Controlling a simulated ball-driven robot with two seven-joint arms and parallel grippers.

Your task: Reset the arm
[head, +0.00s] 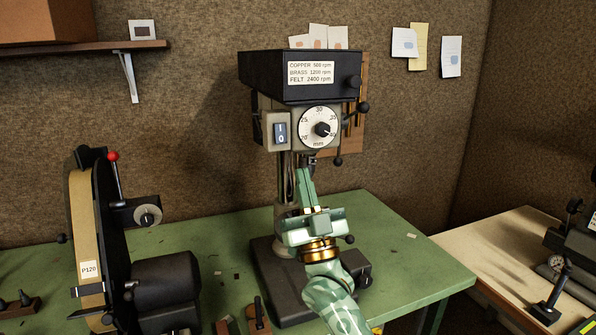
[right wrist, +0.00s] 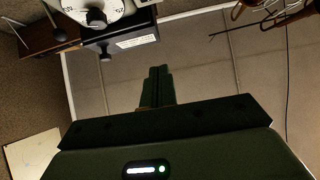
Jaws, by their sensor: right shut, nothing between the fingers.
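My right gripper (head: 305,185) is in the middle of the head view, in front of the drill press column. Its green fingers point up and are together, with nothing between them. In the right wrist view the fingers (right wrist: 160,85) also show together and empty. The drill press (head: 300,75) stands on the green bench (head: 400,240), with a rocker switch (head: 281,133) and a round mm dial (head: 319,128) on its front. The gripper and forearm hide part of the column and base. I cannot tell whether the fingers touch the press. My left gripper is not in view.
A belt sander (head: 85,225) marked P120, with a red-knobbed lever (head: 114,170), stands at the left. A wooden shelf (head: 90,46) is on the wall. A pale table (head: 500,245) with black tools (head: 560,280) is at the right. The bench's right part is mostly clear.

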